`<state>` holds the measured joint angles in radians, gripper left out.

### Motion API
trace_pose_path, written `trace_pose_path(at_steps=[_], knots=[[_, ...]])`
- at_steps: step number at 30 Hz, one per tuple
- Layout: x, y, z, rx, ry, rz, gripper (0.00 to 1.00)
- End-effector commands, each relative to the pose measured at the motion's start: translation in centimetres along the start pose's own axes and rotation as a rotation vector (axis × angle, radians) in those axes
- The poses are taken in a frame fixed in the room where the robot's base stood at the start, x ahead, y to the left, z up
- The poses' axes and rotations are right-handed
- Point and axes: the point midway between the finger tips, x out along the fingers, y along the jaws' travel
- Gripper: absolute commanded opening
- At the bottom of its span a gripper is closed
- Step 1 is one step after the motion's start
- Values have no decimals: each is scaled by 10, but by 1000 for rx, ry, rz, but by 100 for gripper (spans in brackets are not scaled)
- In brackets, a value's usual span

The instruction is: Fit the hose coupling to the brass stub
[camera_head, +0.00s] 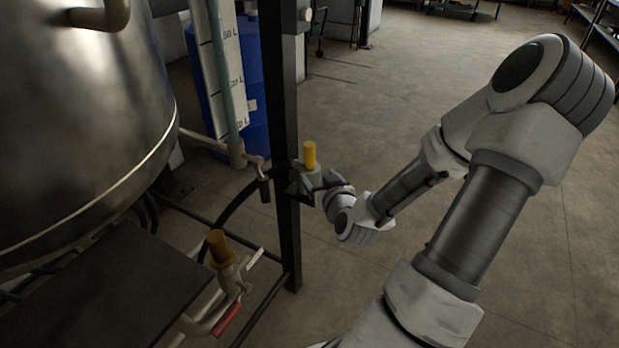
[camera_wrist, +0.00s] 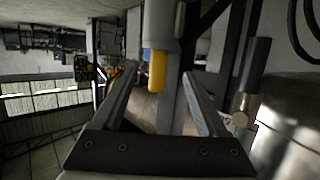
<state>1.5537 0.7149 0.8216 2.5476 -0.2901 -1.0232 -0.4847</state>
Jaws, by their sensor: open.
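What looks like the hose coupling is a grey cylinder with a yellow end (camera_head: 310,155), upright beside the black post. In the wrist view its yellow end (camera_wrist: 157,70) shows between the two finger outlines, with the grey body above it in the picture. My gripper (camera_head: 303,184) is at the coupling and open, with visible room beside the yellow end. I cannot tell whether either finger touches it. The brass stub (camera_head: 219,247) stands upright on a pipe at lower left, apart from my gripper. Its top appears bare.
A red-handled valve (camera_head: 228,319) sits below the stub. The black post (camera_head: 284,120) rises beside my gripper. A dark lever grip (camera_head: 265,190) hangs left of the post, near a black hose (camera_head: 232,203). A large metal tank (camera_head: 80,110) fills the left.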

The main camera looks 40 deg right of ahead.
Motion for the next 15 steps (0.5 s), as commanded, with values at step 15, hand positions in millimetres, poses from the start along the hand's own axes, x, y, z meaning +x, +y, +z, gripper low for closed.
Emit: trace_pose_path(at_steps=[15], knots=[[63, 1, 1, 2, 2, 0, 75]])
